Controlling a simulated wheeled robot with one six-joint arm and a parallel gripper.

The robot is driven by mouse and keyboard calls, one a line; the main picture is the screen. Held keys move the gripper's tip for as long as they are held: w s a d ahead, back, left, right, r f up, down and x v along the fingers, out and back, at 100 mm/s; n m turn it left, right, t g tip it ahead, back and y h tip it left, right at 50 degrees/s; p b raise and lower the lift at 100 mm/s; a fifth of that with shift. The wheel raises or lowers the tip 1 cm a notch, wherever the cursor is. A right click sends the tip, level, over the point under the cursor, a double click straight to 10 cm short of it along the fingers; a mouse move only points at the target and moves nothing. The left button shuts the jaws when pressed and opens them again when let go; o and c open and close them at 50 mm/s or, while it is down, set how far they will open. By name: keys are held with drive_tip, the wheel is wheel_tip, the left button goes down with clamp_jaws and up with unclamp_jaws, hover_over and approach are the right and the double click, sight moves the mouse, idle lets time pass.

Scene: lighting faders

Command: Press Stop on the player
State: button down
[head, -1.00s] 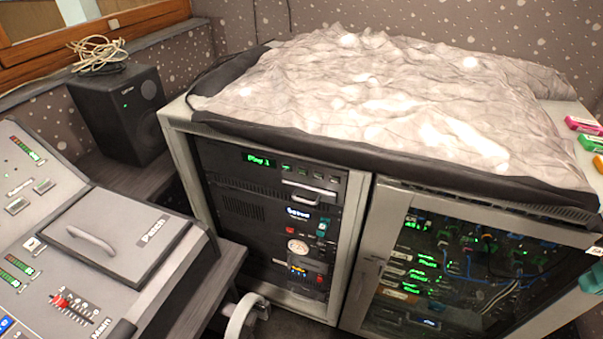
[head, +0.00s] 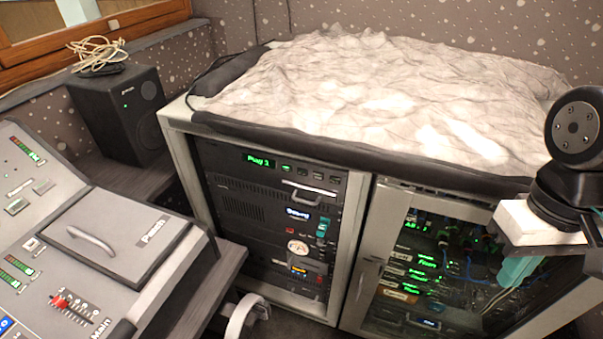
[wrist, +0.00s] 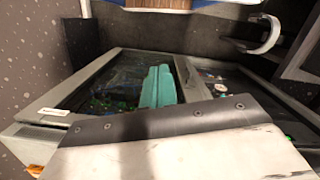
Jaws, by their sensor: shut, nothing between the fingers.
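The player is the top unit in the left rack bay, with a green lit display (head: 258,160) that seems to read "Play 1". A row of small buttons (head: 303,173) runs right of the display, the leftmost lit green. Their labels are too small to read, so I cannot tell which is Stop. My gripper (head: 516,271), with teal fingers, is at the right in the head view, in front of the glass door and well apart from the player. In the wrist view its fingers (wrist: 158,87) are together and empty.
A glass door (head: 425,265) covers the right bay, with lit units and cables behind it. A crumpled pale cover (head: 370,85) lies on top of the cabinet. A mixing desk (head: 60,260) and a speaker (head: 120,115) stand at the left. A white curved band (head: 240,318) is below the left bay.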

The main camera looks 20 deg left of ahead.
sight(302, 173)
drive_tip(key=w+a+f+n+t+y, duration=0.2)
drive_tip(key=w+a+f+n, duration=0.2)
drive_tip(key=a+f, duration=0.6)
drive_tip(key=w+a+f+n+t+y, duration=0.2)
drive_tip(key=w+a+f+n+t, duration=0.15)
drive_tip(key=a+f, duration=0.6)
drive_tip(key=w+a+f+n+t+y, duration=0.15)
drive_tip(key=w+a+f+n, duration=0.3)
drive_tip(key=a+f, duration=0.55)
drive_tip(key=w+a+r+n+t+y, duration=0.1)
drive_tip(key=w+a+r+t+y, duration=0.1)
drive_tip(key=r, duration=0.4)
drive_tip(key=w+a+r+n+t+y, duration=0.2)
drive_tip(key=w+a+r+t+y, duration=0.1)
drive_tip(key=a+r+t+y, duration=0.1)
wheel_tip(302, 173, up, 2)
drive_tip(key=shift+a+r+t, duration=0.1)
drive_tip(key=shift+a+t, duration=0.6)
drive_tip(key=shift+a, duration=0.55)
drive_tip(key=w, duration=0.8)
drive_tip(key=shift+w+d, duration=0.35)
drive_tip(key=shift+w, duration=0.4)
